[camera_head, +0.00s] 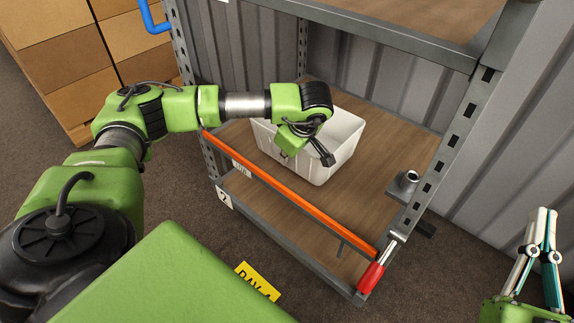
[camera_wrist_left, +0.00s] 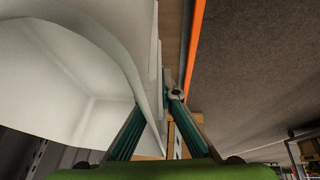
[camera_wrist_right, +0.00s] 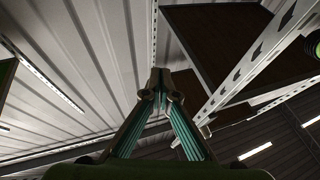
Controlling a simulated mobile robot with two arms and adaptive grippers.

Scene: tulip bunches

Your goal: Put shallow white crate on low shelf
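The shallow white crate (camera_head: 338,150) is inside the metal rack, over the wooden low shelf board (camera_head: 390,165) behind an orange bar. It appears to rest on the board; its underside is hidden. My left gripper (camera_head: 307,153) reaches over the bar to the crate's near left side.
The orange bar (camera_head: 290,190) with a red handle (camera_head: 370,278) crosses the rack's front. An upper shelf (camera_head: 420,22) is above the crate and another board (camera_head: 270,210) lies below. A small metal cup-like part (camera_head: 408,180) stands at the right post. Cardboard boxes (camera_head: 60,60) are stacked left.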

